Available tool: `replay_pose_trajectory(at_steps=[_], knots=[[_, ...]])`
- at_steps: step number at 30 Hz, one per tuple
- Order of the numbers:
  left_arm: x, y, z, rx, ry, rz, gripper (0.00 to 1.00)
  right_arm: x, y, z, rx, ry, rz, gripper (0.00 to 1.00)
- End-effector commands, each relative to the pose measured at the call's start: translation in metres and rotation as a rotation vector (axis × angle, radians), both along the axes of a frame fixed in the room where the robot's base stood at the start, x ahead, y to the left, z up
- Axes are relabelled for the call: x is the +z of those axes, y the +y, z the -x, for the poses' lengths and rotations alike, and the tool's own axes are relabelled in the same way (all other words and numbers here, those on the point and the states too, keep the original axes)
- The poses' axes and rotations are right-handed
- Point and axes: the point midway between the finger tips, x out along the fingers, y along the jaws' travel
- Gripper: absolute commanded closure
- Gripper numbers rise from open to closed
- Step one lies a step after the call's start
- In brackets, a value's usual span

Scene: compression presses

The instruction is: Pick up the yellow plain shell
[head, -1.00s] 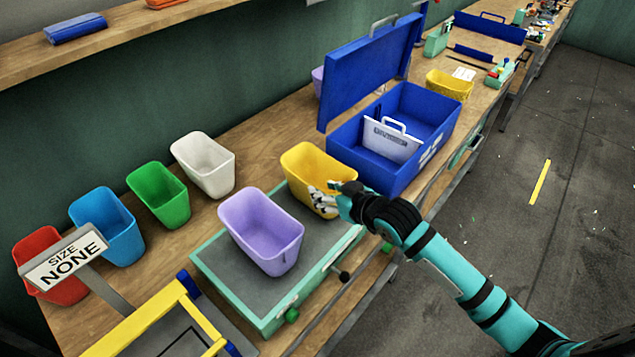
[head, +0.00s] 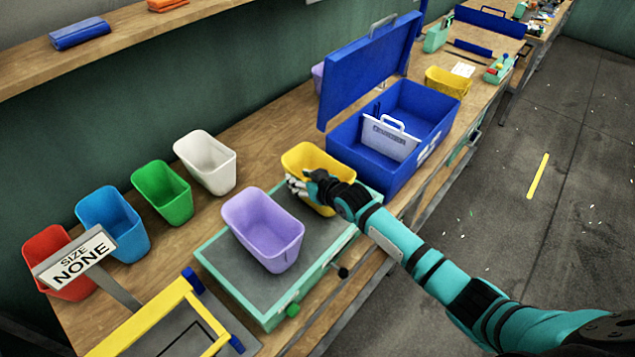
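A yellow plain shell (head: 318,160), an open-topped bin, stands at the far right end of the grey-topped press plate. My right gripper (head: 296,186) is at its near left side, with its pale fingers low against or just in front of the yellow wall. My wrist covers the lower right part of that shell. Whether the fingers touch the shell, and how far apart they are, I cannot tell. A second yellow shell (head: 448,82) stands farther back on the bench, beyond the blue box. My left gripper is not in view.
A purple shell (head: 262,230) stands close by on the same plate (head: 232,262). A blue open-lidded box (head: 410,103) is right behind the yellow shell. White (head: 206,163), green, blue and red shells line the bench's wall side. A "SIZE NONE" sign (head: 75,258) stands at left.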

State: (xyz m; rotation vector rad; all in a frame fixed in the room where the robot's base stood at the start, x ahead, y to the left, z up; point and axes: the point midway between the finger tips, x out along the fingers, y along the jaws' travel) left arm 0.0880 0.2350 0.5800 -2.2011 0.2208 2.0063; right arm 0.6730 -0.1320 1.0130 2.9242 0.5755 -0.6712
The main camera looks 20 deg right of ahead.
Motion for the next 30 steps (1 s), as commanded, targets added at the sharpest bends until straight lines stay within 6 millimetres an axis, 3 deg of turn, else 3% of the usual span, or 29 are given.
replay_pose_trajectory(at_steps=[6, 15, 30], knots=[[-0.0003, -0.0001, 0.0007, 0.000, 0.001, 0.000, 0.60, -0.0004, 0.0002, -0.0004, 0.000, -0.001, 0.000, 0.62], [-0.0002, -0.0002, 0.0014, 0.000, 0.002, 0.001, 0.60, -0.0004, -0.0001, -0.0003, 0.000, 0.000, 0.000, 1.00], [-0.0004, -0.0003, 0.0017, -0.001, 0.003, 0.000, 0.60, -0.0019, 0.0001, 0.0005, 0.000, 0.004, -0.002, 1.00]])
